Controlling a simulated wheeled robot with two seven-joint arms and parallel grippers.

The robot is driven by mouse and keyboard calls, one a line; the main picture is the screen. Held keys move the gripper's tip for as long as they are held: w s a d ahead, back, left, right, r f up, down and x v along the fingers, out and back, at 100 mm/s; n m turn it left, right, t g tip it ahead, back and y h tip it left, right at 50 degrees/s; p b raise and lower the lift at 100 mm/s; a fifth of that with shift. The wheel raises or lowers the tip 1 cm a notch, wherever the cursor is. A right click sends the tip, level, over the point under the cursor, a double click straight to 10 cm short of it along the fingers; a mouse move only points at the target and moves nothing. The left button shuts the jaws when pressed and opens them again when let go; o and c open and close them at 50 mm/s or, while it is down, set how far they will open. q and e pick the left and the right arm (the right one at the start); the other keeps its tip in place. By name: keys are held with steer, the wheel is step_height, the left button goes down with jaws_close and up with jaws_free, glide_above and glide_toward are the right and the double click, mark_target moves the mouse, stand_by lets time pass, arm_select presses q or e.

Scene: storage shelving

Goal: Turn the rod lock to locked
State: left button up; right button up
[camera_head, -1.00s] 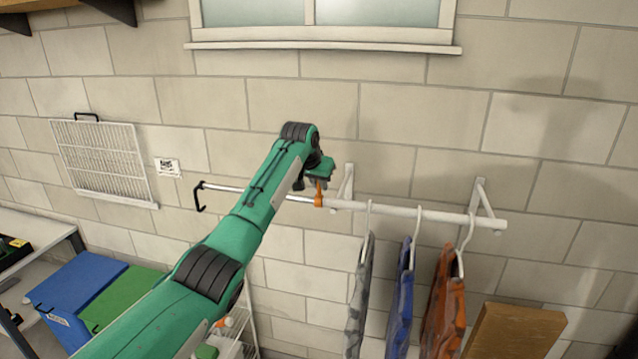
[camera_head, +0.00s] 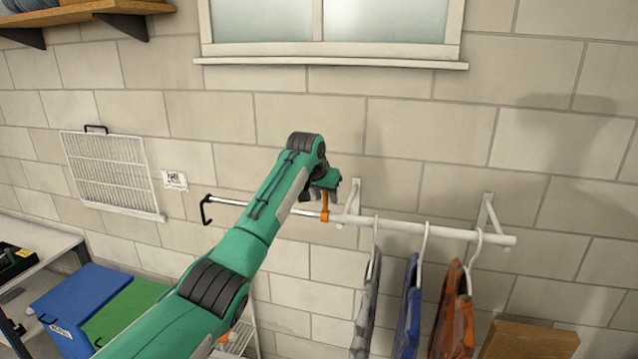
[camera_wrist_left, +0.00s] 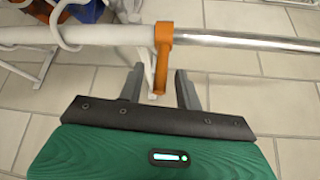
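The rod lock is an orange collar with a short lever (camera_head: 325,207) on the wall rod, where the white tube (camera_head: 430,228) meets the thinner chrome rod (camera_head: 228,201). In the left wrist view the orange lever (camera_wrist_left: 162,62) hangs from the rod toward my gripper. My left gripper (camera_wrist_left: 159,84) is open, with one dark finger on each side of the lever's lower end. Gaps show between lever and fingers, so it is not gripped. In the head view my left gripper (camera_head: 322,188) is just above and beside the lever, its fingers partly hidden. My right gripper is not in view.
Garments on white hangers (camera_head: 424,243) hang from the tube, right of the lock. A black hook (camera_head: 204,209) ends the chrome rod at left. A wire grille (camera_head: 108,172) hangs on the wall. Blue (camera_head: 80,295) and green boxes stand lower left. A window sill (camera_head: 330,63) is above.

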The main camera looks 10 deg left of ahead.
arm_select(q)
steer(key=b+v, duration=0.5)
steer(key=v, duration=0.7)
steer(key=shift+b, duration=0.35)
steer(key=shift+s+a, duration=0.1)
